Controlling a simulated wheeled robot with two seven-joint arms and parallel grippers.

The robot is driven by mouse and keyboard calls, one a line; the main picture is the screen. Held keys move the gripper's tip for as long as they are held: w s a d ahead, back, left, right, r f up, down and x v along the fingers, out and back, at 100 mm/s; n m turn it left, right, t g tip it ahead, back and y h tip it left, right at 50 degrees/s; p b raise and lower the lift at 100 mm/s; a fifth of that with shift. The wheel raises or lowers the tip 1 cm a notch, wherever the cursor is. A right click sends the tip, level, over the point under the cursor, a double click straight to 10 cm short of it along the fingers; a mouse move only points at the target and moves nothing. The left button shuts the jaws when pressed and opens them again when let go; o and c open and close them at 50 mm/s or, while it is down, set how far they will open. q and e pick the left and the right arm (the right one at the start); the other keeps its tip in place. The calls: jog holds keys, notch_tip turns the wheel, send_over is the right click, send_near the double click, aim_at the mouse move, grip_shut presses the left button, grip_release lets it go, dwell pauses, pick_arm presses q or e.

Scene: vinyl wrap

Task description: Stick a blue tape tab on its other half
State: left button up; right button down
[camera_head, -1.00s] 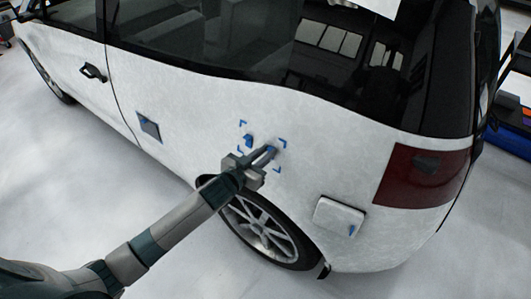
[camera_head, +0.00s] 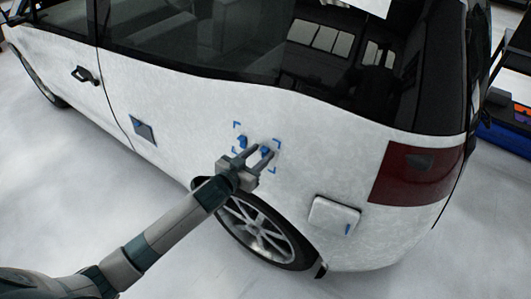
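Two small blue tape tabs show on the white car's rear side panel, inside blue corner marks (camera_head: 236,125) above the rear wheel. The left tab (camera_head: 242,141) is clear of the gripper. The right tab (camera_head: 265,150) sits beside it, at the fingertips, and looks to be against the panel. My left gripper (camera_head: 262,154) points at the panel with its two fingers apart, so it looks open. Whether a finger still touches the right tab cannot be told. My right gripper is not in view.
A grey square with a blue edge (camera_head: 143,130) is on the panel to the left. A white square flap (camera_head: 331,216) with a blue strip is at the lower right. The rear wheel (camera_head: 262,232) is below my arm. The red tail light (camera_head: 415,172) is at the right.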

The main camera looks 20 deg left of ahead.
pick_arm(q)
jog(key=b+v, duration=0.4)
jog(key=v, duration=1.3)
jog(key=w+a+f+n+g+y+b, duration=0.15)
jog(key=a+f, duration=0.25)
jog(key=f, duration=1.1)
jog(key=s+a+f+g+y, duration=0.15)
jog(key=s+f, duration=0.25)
jog(key=f, duration=0.6)
jog(key=s+a+f+g+y, duration=0.1)
jog(key=s+a+f+g, duration=0.15)
jog(key=f, duration=0.65)
jog(key=s+a+f+g+y, duration=0.1)
jog(key=s+f, duration=0.3)
jog(key=f, duration=0.6)
jog(key=s+d+f+g, duration=0.2)
jog(key=s+f, duration=0.6)
jog(key=s, duration=0.4)
jog(key=s+d+f+g+b, duration=0.1)
jog(key=s+d+f+g, duration=0.1)
jog(key=s+f, duration=0.5)
jog(key=s+d+f+g+b, duration=0.1)
jog(key=s+d+f+g, duration=0.2)
jog(key=s+f, duration=0.5)
jog(key=s, duration=0.9)
jog(key=shift+s+f, duration=0.2)
jog(key=shift+f, duration=0.1)
